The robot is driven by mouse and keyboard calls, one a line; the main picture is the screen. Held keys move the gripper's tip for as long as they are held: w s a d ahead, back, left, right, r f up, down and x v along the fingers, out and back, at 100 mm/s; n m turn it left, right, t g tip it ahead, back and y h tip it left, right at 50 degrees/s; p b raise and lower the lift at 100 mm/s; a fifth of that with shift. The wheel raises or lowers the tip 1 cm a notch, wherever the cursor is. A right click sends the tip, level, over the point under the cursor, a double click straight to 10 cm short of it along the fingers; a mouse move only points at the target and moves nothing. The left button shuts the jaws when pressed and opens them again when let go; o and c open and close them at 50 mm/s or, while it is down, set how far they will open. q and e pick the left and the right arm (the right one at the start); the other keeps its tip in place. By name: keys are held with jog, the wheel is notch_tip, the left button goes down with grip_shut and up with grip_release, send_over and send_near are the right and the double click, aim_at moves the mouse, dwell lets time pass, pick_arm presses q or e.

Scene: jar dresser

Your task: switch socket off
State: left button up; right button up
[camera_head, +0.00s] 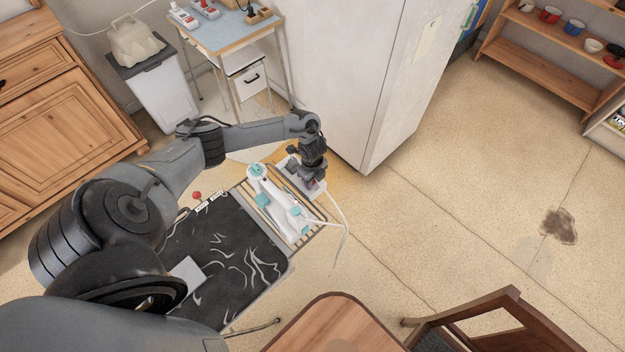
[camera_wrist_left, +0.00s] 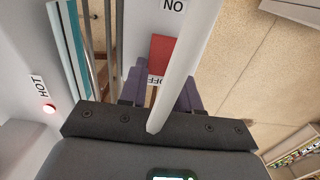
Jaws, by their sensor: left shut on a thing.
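The white socket (camera_head: 291,168) lies at the far right end of the ironing board, beside a white and teal iron (camera_head: 280,204). In the left wrist view the socket (camera_wrist_left: 139,35) shows a red switch (camera_wrist_left: 165,52) between an ON label, which reads as NO there, and an OFF label. My left gripper (camera_head: 314,182) reaches down over the socket. Its purple fingers show in the left wrist view (camera_wrist_left: 160,95), shut on the socket close to the switch's OFF end. A white bar-like piece, perhaps the cord, hides part of the switch and fingers. My right gripper is not in view.
The dark ironing board (camera_head: 215,240) has a slatted rest (camera_head: 308,236) at its right end. A white cord (camera_head: 343,230) hangs off it. A fridge (camera_head: 335,80) stands close behind. A wooden table (camera_head: 335,325) and chair are in front. Open floor lies right.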

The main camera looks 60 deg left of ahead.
pick_arm(q)
jog(key=shift+s+a+h+b, duration=0.1)
jog(key=shift+a+h+b, duration=0.25)
jog(key=shift+h, duration=0.55)
jog(key=shift+a+t+h+b, duration=0.15)
jog(key=shift+t+h+b, duration=0.15)
jog(key=shift+h+b, duration=0.25)
jog(key=shift+r+h, duration=0.2)
jog(key=shift+h, duration=0.05)
jog(key=o, duration=1.1)
jog(key=shift+c, duration=0.2)
jog(key=shift+r, duration=0.15)
jog(key=v, duration=1)
jog(key=shift+r, duration=0.35)
